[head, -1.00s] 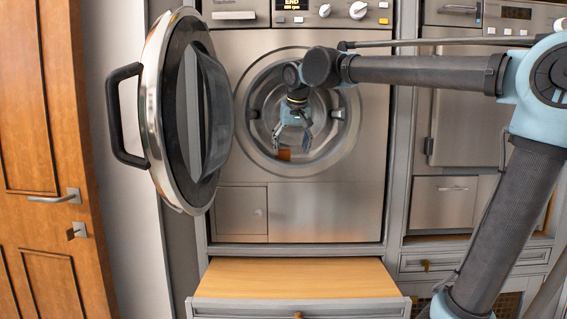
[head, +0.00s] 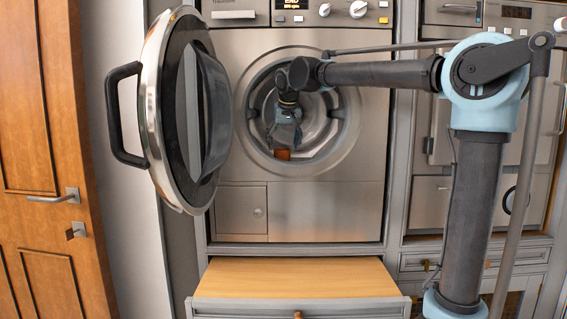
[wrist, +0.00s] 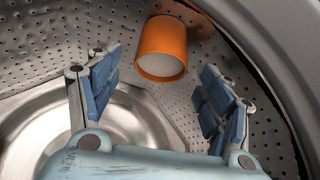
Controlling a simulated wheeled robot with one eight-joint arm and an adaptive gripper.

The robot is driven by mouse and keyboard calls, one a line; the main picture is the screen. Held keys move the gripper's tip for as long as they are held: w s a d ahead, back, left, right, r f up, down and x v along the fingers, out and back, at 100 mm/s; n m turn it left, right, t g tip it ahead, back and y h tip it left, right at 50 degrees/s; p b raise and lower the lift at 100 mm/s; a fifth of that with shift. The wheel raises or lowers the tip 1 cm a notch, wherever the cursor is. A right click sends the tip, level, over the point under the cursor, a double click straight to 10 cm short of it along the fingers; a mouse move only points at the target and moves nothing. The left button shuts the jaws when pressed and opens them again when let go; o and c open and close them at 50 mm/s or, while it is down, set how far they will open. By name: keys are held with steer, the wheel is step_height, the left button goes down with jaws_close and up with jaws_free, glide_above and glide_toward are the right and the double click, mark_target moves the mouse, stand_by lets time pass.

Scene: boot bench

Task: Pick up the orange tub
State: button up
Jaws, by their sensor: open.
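The orange tub (wrist: 163,42) lies in the perforated steel drum, with its pale round end facing the wrist camera. In the head view the tub (head: 282,154) shows as a small orange patch low in the drum opening, just below my gripper (head: 285,136). In the wrist view my gripper (wrist: 158,95) is open, with its blue-padded fingers spread wide. The tub is beyond the fingertips, roughly between them in the picture, and neither finger appears to touch it. In the head view the fingers are too small and dark to make out well.
The washer's round door (head: 178,110) stands open at the left. The drum's rim (wrist: 255,60) curves close by on the right of the wrist view. A wooden pull-out shelf (head: 300,277) sits below the machine. A wooden door (head: 50,160) is at far left.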

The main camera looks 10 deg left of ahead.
mark_target(282, 152)
steer(key=shift+x, duration=2.4)
steer(key=c, duration=1.3)
steer(key=shift+s, duration=0.1)
